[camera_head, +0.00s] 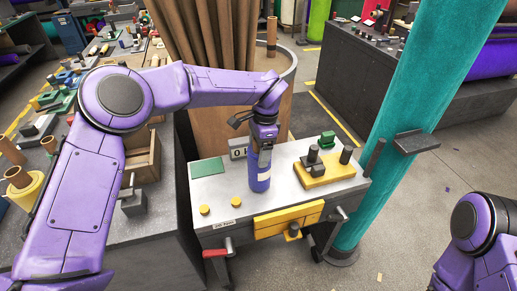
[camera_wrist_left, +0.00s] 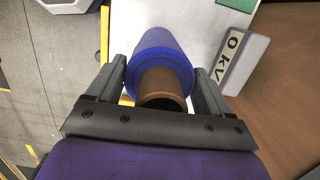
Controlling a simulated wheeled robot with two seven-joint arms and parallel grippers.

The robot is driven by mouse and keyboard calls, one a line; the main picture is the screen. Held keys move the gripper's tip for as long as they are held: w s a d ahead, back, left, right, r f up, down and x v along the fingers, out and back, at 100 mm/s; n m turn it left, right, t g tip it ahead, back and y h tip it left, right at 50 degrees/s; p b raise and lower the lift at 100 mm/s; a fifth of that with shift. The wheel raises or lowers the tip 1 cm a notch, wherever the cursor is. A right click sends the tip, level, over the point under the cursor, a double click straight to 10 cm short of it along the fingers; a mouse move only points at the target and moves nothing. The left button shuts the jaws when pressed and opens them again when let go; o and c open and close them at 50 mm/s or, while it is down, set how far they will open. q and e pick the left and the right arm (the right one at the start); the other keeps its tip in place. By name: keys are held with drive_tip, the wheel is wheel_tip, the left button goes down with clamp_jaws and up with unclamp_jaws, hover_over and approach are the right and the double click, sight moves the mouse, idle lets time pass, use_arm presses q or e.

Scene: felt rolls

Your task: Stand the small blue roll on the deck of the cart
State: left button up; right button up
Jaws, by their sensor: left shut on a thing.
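The small blue roll (camera_head: 259,176) stands upright at the middle of the light grey cart deck (camera_head: 228,207). My left gripper (camera_head: 263,149) points down from above and is shut on the roll's upper end. In the left wrist view, the fingers of my left gripper (camera_wrist_left: 162,80) lie on both sides of the blue roll (camera_wrist_left: 158,45), whose brown core faces the camera. The roll's lower end looks at or just above the deck; I cannot tell whether it touches. My right arm shows only partly at the lower right, its gripper out of view.
A teal column (camera_head: 415,95) stands right of the cart. A large brown roll (camera_head: 210,40) rises behind.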

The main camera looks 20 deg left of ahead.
use_arm(q)
drive_tip(key=shift+s, duration=0.25)
drive_tip(key=shift+w+f+b, duration=0.1)
drive_tip(key=shift+f+b, duration=0.2)
drive_tip(key=shift+b, duration=0.1)
drive_tip(key=o, duration=1.2)
drive_tip(key=shift+c, duration=0.2)
drive_tip(key=shift+r, duration=0.35)
drive_tip(key=r, duration=0.3)
drive_tip(key=r+b, duration=0.1)
drive_tip(key=r, duration=0.2)
drive_tip(key=d+r, duration=0.1)
drive_tip(key=r, duration=0.2)
drive_tip(key=shift+w+r, duration=0.35)
drive_tip(key=shift+r, duration=0.05)
drive_tip(key=shift+d, duration=0.1)
